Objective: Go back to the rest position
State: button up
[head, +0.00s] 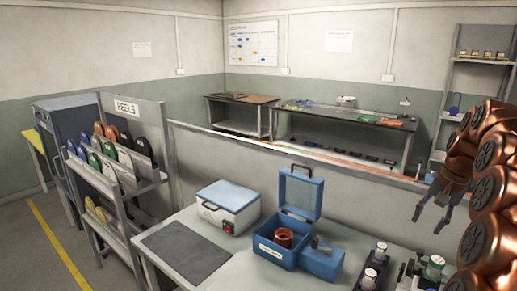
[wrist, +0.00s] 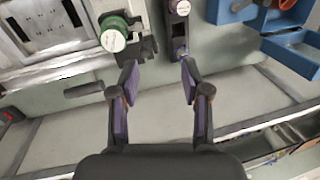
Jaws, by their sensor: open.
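My gripper (head: 443,212) is at the right of the head view, raised above the right end of the work table (head: 170,222), and my copper-coloured arm curves up beside it. In the wrist view my gripper (wrist: 158,72) is open, with two dark fingers spread apart and nothing between them. Below it in the wrist view are a green-bodied part with a white cap (wrist: 113,40) and a dark holder with a white-topped piece (wrist: 181,8). The gripper appears apart from both.
An open blue box (head: 275,252) holding a copper-coloured part (head: 284,238) stands mid-table. A white and blue case (head: 227,200) and a dark mat (head: 187,250) lie left of it. A reel rack (head: 125,165) stands at the left. A low wall (head: 350,195) runs behind the table.

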jog(key=s+a+n+g, duration=0.1)
jog(key=s+a+n, duration=0.1)
jog(key=s+a, duration=0.35)
jog(key=s+a+f+n, duration=0.1)
jog(key=s+a, duration=0.1)
jog(key=a, duration=0.7)
jog(key=s+a+n+g, duration=0.1)
jog(key=s+a+n, duration=0.1)
jog(key=s+a, duration=0.35)
jog(key=s+a+f+n, duration=0.1)
jog(key=s+a+f, duration=0.2)
jog(key=s, duration=0.3)
jog(key=s+a+f+n+g+h, duration=0.1)
jog(key=s+a+f+n, duration=0.1)
jog(key=s, duration=0.5)
jog(key=s+a+f+n, duration=0.1)
jog(key=s+a+f, duration=0.3)
jog(key=s, duration=0.3)
jog(key=shift+a+f+h, duration=0.2)
jog(key=shift+a+h, duration=0.1)
jog(key=shift+a, duration=0.15)
